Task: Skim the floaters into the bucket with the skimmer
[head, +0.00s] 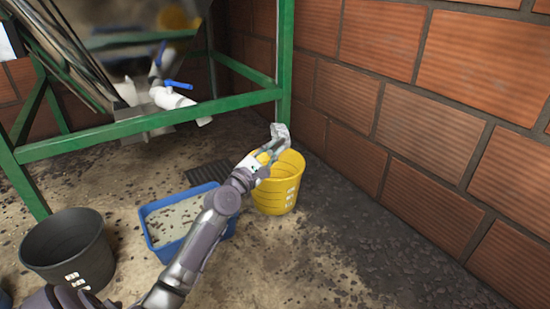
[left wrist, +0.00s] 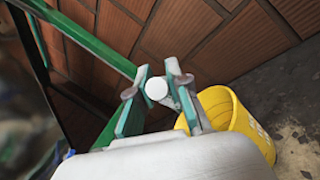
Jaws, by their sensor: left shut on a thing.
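My left gripper (head: 268,152) is above the rim of the yellow bucket (head: 277,198). In the left wrist view, its fingers (left wrist: 157,95) are shut on a pale handle whose round end (left wrist: 156,88) faces the camera. I take this to be the skimmer; its greyish head (head: 280,132) shows just beyond the gripper, over the bucket's far side. Whether anything lies in that head is too small to tell. The yellow bucket also shows in the left wrist view (left wrist: 238,118). A blue tub (head: 150,236) holds cloudy liquid with dark floating bits. My right gripper is out of view.
A black bucket (head: 40,258) stands at the lower left. A green metal frame (head: 150,124) with a white pipe and blue-handled valve (head: 172,98) stands behind the tub. A brick wall (head: 400,120) bounds the right. The floor in front of it is clear of large objects.

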